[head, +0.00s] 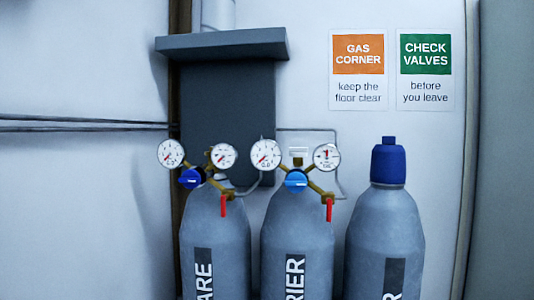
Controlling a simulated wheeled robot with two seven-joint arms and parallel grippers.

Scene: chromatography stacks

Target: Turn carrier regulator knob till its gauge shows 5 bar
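The middle grey cylinder (272,225) bears a partly visible label ending in "RIER". On top sits a brass regulator with a light blue knob (296,180). Its left round gauge (265,154) has a red needle pointing to the lower left, with small print like "0.0" below. Its right gauge (326,157) has a needle pointing roughly straight up; its print is too small to read surely. A red lever (329,208) hangs below on the right. Neither gripper is in view.
The left cylinder (228,240), labelled "...ARE", carries a similar regulator with a dark blue knob (191,178) and red lever (223,207). The right cylinder (385,230) has a blue cap (388,160). A dark grey panel (222,110) with a ledge (222,43) stands behind. Thin pipes run along the wall.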

